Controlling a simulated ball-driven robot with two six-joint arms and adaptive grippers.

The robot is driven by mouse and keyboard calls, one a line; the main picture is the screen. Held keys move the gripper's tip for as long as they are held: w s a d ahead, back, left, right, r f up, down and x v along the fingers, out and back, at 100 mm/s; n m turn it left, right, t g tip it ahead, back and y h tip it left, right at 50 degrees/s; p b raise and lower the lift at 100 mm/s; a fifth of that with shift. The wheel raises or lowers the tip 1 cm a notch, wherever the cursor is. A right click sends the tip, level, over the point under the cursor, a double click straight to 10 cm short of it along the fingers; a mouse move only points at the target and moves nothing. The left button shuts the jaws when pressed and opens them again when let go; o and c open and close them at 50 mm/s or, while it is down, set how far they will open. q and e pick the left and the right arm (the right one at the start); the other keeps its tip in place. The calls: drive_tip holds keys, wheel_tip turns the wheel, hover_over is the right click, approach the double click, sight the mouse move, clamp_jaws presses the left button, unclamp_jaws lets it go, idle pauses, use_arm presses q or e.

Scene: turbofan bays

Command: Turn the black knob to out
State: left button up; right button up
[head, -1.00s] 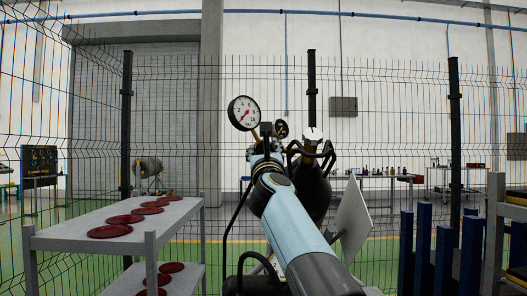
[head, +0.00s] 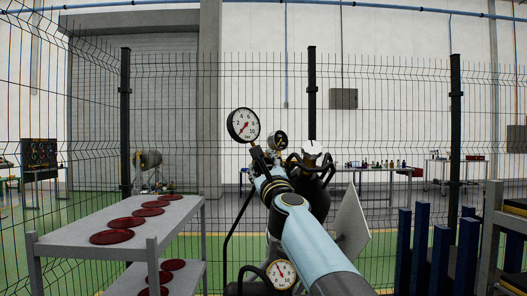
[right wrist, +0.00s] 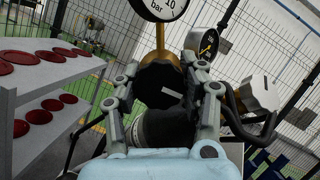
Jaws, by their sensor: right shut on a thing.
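My right gripper (head: 262,160) is up at the gauge fittings in the head view, below the large white pressure gauge (head: 243,125). In the right wrist view its two grey fingers (right wrist: 164,74) stand on either side of the black knob (right wrist: 160,86) and are shut on it. The knob is dark and lobed, with a small pale mark on its face. It sits below the brass stem of the large gauge. In the head view the knob is mostly hidden by the gripper. My left gripper is not in view.
A smaller gauge (head: 280,140) sits close right of the gripper, and another gauge (head: 281,273) is low beside my forearm. A dark vessel with looped hoses (head: 318,185) stands behind. A grey shelf (head: 70,240) with red discs (head: 112,237) is at left; blue posts (head: 442,260) are at right.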

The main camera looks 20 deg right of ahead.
drive_tip(key=n+g+y+p, duration=0.1)
drive_tip(key=n+p, duration=0.3)
drive_tip(key=n+g+y+p, duration=0.1)
drive_tip(key=n+p, duration=0.3)
drive_tip(key=p, duration=0.1)
drive_tip(key=n+g+y+p, duration=0.1)
drive_tip(key=n+y+p, duration=0.1)
drive_tip(key=n+p, duration=0.2)
drive_tip(key=shift+r+n+g+p, duration=0.2)
drive_tip(key=shift+n+g+p, duration=0.2)
drive_tip(key=shift+n, duration=0.1)
drive_tip(key=shift+f+n+g+p, duration=0.2)
drive_tip(key=shift+n+g+p, duration=0.3)
drive_tip(key=shift+n, duration=0.7)
drive_tip(key=shift+f+n+g+h, duration=0.15)
drive_tip(key=shift+n+g, duration=0.15)
drive_tip(key=shift+n, duration=0.45)
drive_tip(key=shift+n+g+h, duration=0.15)
drive_tip(key=shift+n+g, duration=0.15)
drive_tip(key=shift+n, duration=0.45)
drive_tip(key=shift+s+f, duration=0.1)
drive_tip(key=o, duration=1)
drive_tip(key=shift+a, duration=0.1)
drive_tip(key=shift+c, duration=0.2)
drive_tip(key=shift+o, duration=1.2)
drive_tip(key=shift+r, duration=0.2)
